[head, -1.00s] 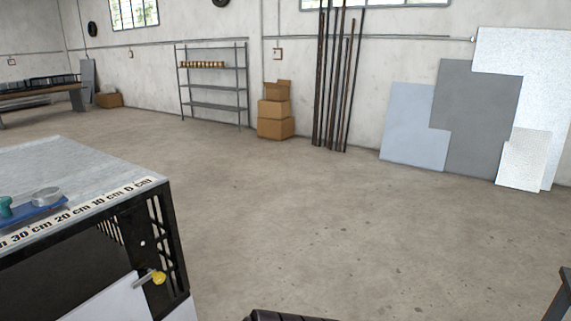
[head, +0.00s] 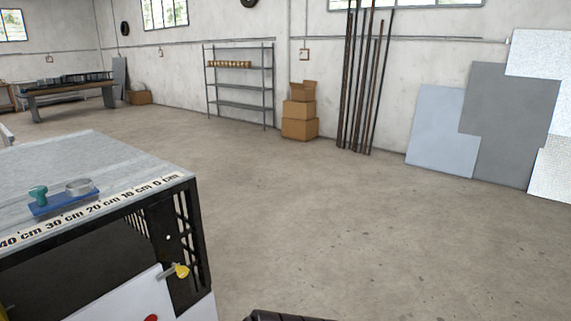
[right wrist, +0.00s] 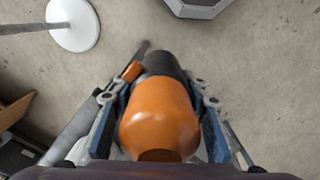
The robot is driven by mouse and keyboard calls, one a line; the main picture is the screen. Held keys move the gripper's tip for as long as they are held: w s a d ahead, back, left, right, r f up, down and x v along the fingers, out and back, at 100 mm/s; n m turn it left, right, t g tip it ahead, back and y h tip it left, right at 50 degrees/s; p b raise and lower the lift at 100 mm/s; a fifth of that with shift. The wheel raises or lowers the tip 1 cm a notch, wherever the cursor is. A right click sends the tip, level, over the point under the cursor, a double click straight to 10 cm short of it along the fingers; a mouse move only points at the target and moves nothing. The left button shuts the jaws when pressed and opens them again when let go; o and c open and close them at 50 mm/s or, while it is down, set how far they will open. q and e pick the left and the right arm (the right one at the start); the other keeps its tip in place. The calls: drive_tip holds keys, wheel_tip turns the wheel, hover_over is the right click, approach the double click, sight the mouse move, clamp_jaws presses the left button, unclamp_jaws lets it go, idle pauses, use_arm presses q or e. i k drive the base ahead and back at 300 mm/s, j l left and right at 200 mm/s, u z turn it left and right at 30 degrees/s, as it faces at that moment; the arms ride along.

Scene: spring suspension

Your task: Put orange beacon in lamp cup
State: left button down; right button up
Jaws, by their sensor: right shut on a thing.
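The orange beacon (right wrist: 158,118), with a dark base, is held between the blue-padded fingers of my right gripper (right wrist: 157,98) in the right wrist view, above the concrete floor. In the head view a shallow round grey metal cup (head: 79,187) stands on a blue tray (head: 64,203) on the workbench; it may be the lamp cup, but I cannot be sure. A teal-green piece (head: 38,195) stands beside it on the same tray. My left gripper is not in view, and the beacon does not show in the head view.
A white round base (right wrist: 72,24) stands near my right gripper.

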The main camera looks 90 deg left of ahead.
sight(81, 189)
drive_tip(key=u, duration=3.25)
drive_tip(key=i+u, duration=0.2)
drive_tip(key=u, duration=0.25)
drive_tip(key=i+l+u, duration=0.15)
drive_tip(key=u, duration=0.3)
drive_tip(key=i+l+u, duration=0.15)
drive_tip(key=u, duration=0.3)
